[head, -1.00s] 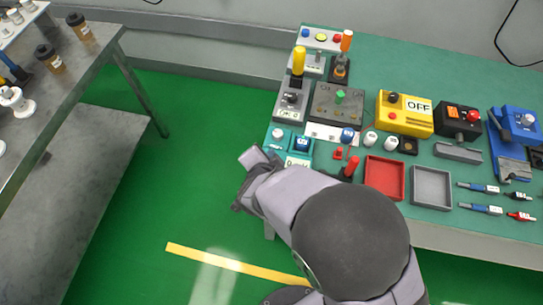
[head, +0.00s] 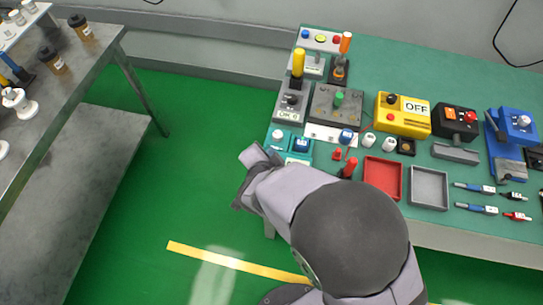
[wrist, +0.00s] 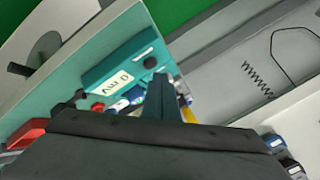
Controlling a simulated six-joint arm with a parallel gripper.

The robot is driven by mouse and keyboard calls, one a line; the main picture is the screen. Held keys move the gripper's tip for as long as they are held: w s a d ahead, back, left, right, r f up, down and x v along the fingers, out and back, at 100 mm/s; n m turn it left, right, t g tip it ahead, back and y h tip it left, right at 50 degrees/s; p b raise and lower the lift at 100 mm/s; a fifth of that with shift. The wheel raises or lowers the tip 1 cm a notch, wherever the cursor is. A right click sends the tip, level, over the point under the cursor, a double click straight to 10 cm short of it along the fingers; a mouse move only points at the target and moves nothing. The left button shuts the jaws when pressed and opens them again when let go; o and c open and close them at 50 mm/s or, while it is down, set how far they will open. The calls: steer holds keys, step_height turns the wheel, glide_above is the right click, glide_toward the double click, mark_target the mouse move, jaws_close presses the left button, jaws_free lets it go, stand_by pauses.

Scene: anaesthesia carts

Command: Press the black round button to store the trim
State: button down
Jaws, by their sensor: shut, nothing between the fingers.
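In the wrist view a teal box (wrist: 125,72) with a white printed label lies past my fingertips. A small black round button (wrist: 150,62) and another dark round spot (wrist: 135,66) show on it, with a red knob (wrist: 98,107) at its lower left edge. My gripper (wrist: 160,80) is shut and empty, its dark fingers overlapping the box's right side in the picture. I cannot tell the gap or any contact. A teal box (head: 300,159) there sits at the bench's near left corner, partly covered by my wrist.
The green bench (head: 440,75) carries several control boxes, including a yellow one (head: 415,122) with a dark knob, plus a red tray (head: 382,178) and a grey tray (head: 429,188). A red-topped stick (head: 348,168) stands near my arm. Open floor lies left of the bench.

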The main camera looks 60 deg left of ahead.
step_height(320, 180, up, 5)
steer(key=p, duration=0.5)
stand_by(0.8)
